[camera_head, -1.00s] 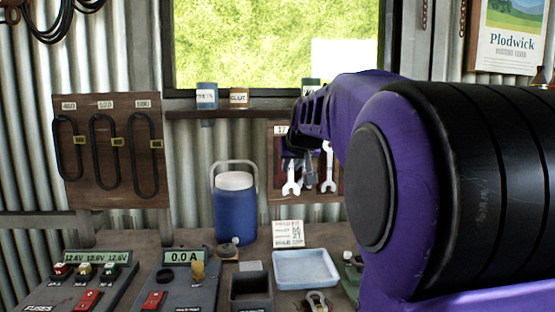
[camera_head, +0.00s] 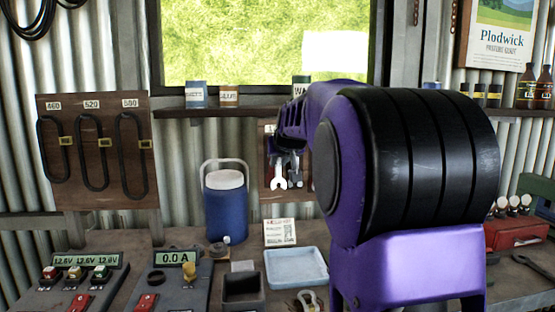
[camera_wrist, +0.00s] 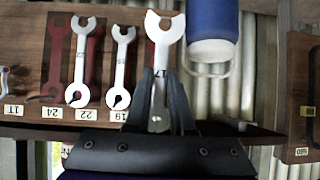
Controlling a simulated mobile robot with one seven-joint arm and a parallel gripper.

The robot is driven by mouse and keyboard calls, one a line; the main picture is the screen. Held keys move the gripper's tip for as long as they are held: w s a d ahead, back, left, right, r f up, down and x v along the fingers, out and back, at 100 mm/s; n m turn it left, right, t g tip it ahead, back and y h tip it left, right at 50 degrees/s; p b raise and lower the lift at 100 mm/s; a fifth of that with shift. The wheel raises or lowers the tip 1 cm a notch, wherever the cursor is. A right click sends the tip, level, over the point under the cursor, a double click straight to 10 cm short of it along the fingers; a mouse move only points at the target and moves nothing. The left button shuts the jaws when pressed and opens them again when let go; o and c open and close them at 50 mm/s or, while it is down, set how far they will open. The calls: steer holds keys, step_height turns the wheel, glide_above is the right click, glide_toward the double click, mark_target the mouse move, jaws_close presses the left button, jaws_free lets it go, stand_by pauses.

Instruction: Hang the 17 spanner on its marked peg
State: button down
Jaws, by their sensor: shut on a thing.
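My gripper (camera_wrist: 163,85) is shut on the 17 spanner (camera_wrist: 165,28), a pale open-ended spanner whose jaw end sticks out past the fingertips in the upside-down wrist view. It is in front of the brown spanner board (camera_wrist: 22,85), over the place labelled 17 (camera_wrist: 158,98). A strip of red silhouette shows beside it. The fingers hide the peg, and I cannot tell whether the spanner touches it. The 19 spanner (camera_wrist: 121,65) and 22 spanner (camera_wrist: 80,60) hang alongside.
A blue drinks cooler (camera_head: 226,210) stands on the bench left of the board; it also shows close to the spanner in the wrist view (camera_wrist: 212,18). A pale blue tray (camera_head: 297,284) lies below. A shelf (camera_head: 215,111) with tins runs above. A belt board (camera_head: 75,195) hangs at left.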

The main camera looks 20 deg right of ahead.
steer(key=w+d+f+p, duration=0.1)
steer(key=w+p, duration=0.1)
steer(key=w, duration=0.4)
steer(key=shift+d+p, duration=0.3)
stand_by(0.3)
steer(key=shift+f, duration=0.15)
steer(key=shift+s+f, duration=0.1)
stand_by(0.4)
steer(key=c, duration=0.7)
jaws_free()
